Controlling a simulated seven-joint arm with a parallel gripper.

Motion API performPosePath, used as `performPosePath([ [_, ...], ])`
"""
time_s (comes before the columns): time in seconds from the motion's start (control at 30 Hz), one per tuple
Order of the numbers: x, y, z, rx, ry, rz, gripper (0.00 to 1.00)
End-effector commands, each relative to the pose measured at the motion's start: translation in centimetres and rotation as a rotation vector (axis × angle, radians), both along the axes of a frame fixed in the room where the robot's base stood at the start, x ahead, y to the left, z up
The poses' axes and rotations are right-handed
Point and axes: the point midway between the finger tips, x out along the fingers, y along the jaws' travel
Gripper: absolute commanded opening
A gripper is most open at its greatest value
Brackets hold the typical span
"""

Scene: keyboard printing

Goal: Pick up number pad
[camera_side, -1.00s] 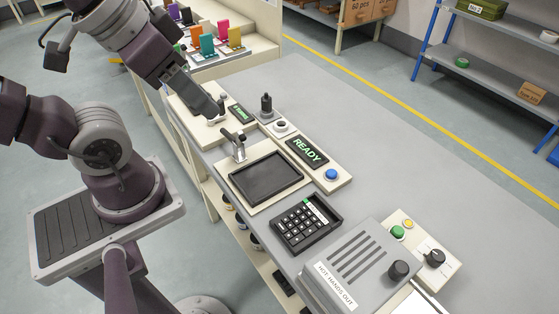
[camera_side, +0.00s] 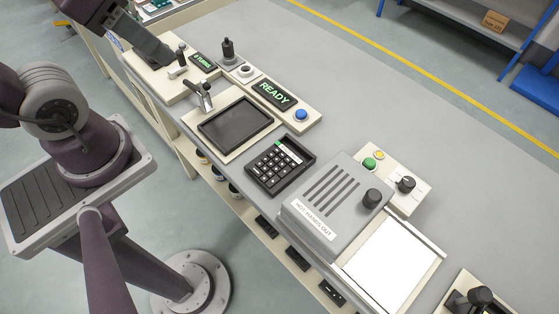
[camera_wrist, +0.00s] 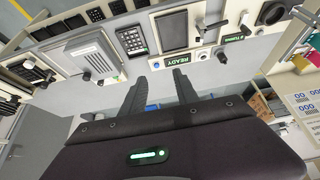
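The number pad (camera_side: 280,162) is a black keypad with pale-marked keys and a small green-and-white strip at its top edge. It lies on the bench between the black-screened tray and the grey "HOT HANDS OUT" box. It also shows near the top of the wrist view (camera_wrist: 131,42). My gripper (camera_wrist: 160,76) is open, with a clear gap between its two dark fingers and nothing held. In the side view my gripper end (camera_side: 160,52) hangs at the upper left, beyond the tray and well away from the number pad. Its fingertips are hard to make out there.
The grey box (camera_side: 335,200) with a black knob stands right beside the pad. The READY panel (camera_side: 274,93) is behind the tray. The bench's far side (camera_side: 370,100) is bare.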

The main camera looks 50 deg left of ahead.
Motion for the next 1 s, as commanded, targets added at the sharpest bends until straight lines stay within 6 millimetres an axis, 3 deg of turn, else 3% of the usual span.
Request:
performPosePath([
  [0.07, 0.0, 0.0, 0.0, 0.0, 0.0, 0.0, 0.36],
  [0.17, 0.0, 0.0, 0.0, 0.0, 0.0, 0.0, 0.21],
  [0.47, 0.1, 0.0, 0.0, 0.003, 0.002, -0.005, 0.2],
  [0.57, 2.0, -0.3, 0.0, 0.042, 0.041, -0.095, 0.2],
  [0.67, 6.5, -1.3, -0.8, 0.13, 0.121, -0.318, 0.2],
  [0.77, 11.8, -3.1, -3.7, 0.22, 0.201, -0.6, 0.2],
  [0.83, 15.1, -4.6, -6.9, 0.273, 0.252, -0.8, 0.2],
  [0.9, 17.7, -6.3, -10.9, 0.314, 0.298, -0.998, 0.2],
  [1.0, 20.0, -8.4, -16.9, 0.354, 0.345, -1.244, 0.2],
])
